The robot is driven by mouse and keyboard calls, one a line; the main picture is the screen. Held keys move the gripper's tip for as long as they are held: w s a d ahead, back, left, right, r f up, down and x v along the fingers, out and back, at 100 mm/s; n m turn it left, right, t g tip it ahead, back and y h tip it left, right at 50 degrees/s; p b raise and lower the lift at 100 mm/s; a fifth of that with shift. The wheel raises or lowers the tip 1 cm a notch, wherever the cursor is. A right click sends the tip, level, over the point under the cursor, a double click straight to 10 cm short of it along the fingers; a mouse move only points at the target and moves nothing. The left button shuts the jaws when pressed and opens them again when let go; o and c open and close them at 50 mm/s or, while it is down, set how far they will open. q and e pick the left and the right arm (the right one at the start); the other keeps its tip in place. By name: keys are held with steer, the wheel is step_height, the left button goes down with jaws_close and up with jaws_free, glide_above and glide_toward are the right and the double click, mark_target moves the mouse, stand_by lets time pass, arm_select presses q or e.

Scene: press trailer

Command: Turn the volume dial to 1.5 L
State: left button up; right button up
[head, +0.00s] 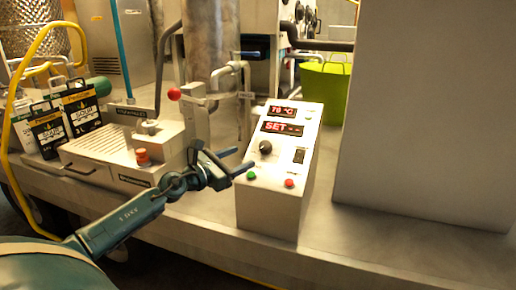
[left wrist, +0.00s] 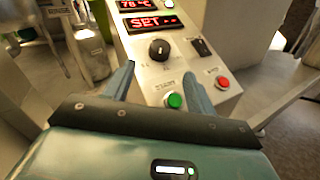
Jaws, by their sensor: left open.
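The volume dial is a round black knob (head: 265,147) on the sloped face of a white control box (head: 268,205). In the left wrist view the dial (left wrist: 159,49) shows with a light pointer mark near its top; its scale is too small to read. Above it, one red display reads 78 °C and another reads SET with dashes. My left gripper (head: 242,160) is open and empty, just left of the box face. In the left wrist view its fingers (left wrist: 160,80) stand apart, with the dial beyond and between them, apart from both. My right gripper is not in view.
Below the dial are a green button (left wrist: 174,100) and a red button (left wrist: 222,83), with a black rocker switch (left wrist: 201,47) to its right. A machine with a red-orange knob (head: 142,156) stands left. A large grey block (head: 425,110) stands right.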

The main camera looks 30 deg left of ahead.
mark_target(261, 149)
arm_select(q)
steer(key=x, duration=0.6)
steer(key=shift+w, duration=0.1)
steer(key=shift+x, duration=0.8)
